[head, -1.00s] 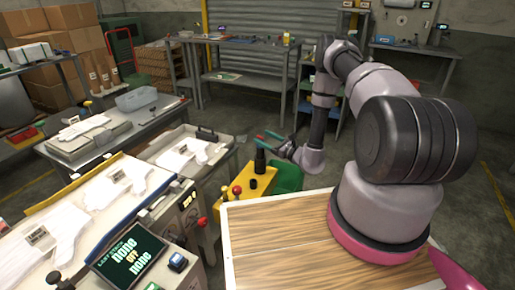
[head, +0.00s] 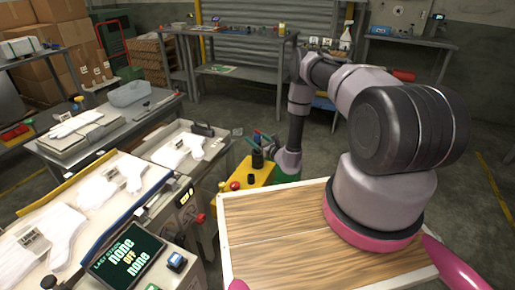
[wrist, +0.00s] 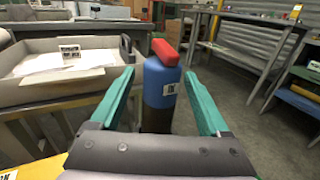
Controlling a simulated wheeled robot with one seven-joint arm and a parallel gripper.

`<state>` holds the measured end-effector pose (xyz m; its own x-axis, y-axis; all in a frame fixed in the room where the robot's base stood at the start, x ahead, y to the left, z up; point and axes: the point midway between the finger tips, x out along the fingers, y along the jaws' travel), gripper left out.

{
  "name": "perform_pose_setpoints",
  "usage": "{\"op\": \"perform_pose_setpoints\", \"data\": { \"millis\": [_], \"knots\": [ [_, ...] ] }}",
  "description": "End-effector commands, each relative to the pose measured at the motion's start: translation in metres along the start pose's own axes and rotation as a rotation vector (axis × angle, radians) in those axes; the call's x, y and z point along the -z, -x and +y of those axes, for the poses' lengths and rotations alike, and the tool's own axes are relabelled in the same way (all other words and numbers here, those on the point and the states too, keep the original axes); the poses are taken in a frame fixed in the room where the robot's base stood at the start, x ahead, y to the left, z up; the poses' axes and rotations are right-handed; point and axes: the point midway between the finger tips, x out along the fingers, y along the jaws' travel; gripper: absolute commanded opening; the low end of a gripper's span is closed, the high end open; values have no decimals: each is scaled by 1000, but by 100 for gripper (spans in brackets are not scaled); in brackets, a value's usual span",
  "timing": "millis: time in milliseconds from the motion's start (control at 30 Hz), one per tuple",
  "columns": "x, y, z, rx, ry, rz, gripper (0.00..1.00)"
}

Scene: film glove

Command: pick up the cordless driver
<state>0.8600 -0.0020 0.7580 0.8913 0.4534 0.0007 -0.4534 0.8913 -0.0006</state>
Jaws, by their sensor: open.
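An upright blue cylinder with a red top, a white label and a dark lower part (wrist: 160,88) shows in the wrist view; it appears to be the cordless driver. My gripper (wrist: 159,74) has two teal fingers, spread wide, one on each side of the driver. I see gaps on both sides and cannot tell the exact depth. In the head view my gripper (head: 264,139) is small, above a yellow stand (head: 262,176). A dark upright piece (head: 257,158) on the stand seems to be the driver's lower part. My arm partly hides this area.
A grey machine with a white glove (head: 185,150) stands left of the yellow stand. A control screen (head: 125,255) is at the front left. A wood-topped surface (head: 270,225) lies in front. Workbenches (head: 235,72) line the back; floor before them is open.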

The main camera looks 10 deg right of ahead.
Motion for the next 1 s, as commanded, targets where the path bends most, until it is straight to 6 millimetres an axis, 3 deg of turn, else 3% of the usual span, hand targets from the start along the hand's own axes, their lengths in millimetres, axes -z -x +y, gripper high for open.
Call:
{"op": "perform_pose_setpoints", "data": {
  "millis": [133, 367, 400, 600, 1000],
  "knots": [
    [0, -16, 0, -1, 0, 0, 80],
    [0, -19, 0, 0, 0, 0, 80],
    [0, -18, 0, 0, 0, 0, 76],
    [0, -18, 0, 0, -1, 1, 0],
    [-7, -18, -1, 0, -1, 0, 0]
  ]
}}
